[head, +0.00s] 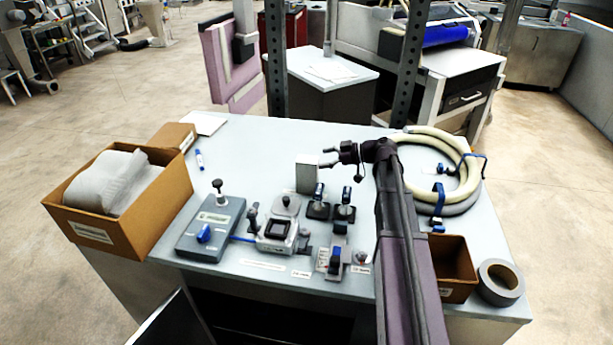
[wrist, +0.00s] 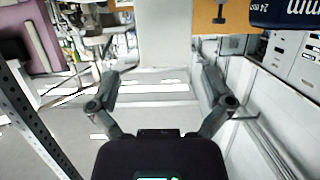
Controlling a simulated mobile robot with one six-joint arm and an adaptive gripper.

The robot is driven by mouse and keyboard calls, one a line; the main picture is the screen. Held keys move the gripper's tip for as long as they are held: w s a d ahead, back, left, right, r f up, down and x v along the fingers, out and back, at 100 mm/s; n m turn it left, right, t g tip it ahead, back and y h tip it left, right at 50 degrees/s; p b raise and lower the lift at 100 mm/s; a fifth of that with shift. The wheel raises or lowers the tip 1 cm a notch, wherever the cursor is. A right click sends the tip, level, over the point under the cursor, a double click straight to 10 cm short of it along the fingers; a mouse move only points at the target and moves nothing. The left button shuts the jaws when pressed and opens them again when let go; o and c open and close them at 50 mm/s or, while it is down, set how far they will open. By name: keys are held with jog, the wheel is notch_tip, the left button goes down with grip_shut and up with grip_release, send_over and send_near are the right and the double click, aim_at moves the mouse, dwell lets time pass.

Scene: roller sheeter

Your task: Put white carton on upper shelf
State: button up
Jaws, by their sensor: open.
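The white carton (head: 307,177) stands upright on the grey worktable, behind the small levers. My gripper (head: 323,157) is open, near the carton's top and right side in the head view. In the wrist view my two fingers (wrist: 164,64) are spread apart. A plain pale block, which looks like the white carton (wrist: 166,32), shows between and beyond the fingertips. I cannot tell whether they touch it. Two perforated uprights (head: 406,75) rise at the table's back; the upper shelf itself is not clearly visible in either view.
The worktable (head: 245,150) holds a large cardboard box (head: 160,215) at left, a control box (head: 211,228), levers, a coiled hose (head: 470,180), a small brown bin (head: 455,262) and a tape roll (head: 500,283). A dark blue labelled object (wrist: 285,12) shows at the wrist view's upper right.

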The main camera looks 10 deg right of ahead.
aim_at(313, 159)
jog(key=shift+b+x, duration=0.6)
jog(key=shift+x, duration=2.05)
jog(key=shift+s+a+r, duration=0.1)
jog(key=shift+s+r, duration=0.1)
jog(key=shift+s, duration=0.05)
jog(key=c, duration=1.3)
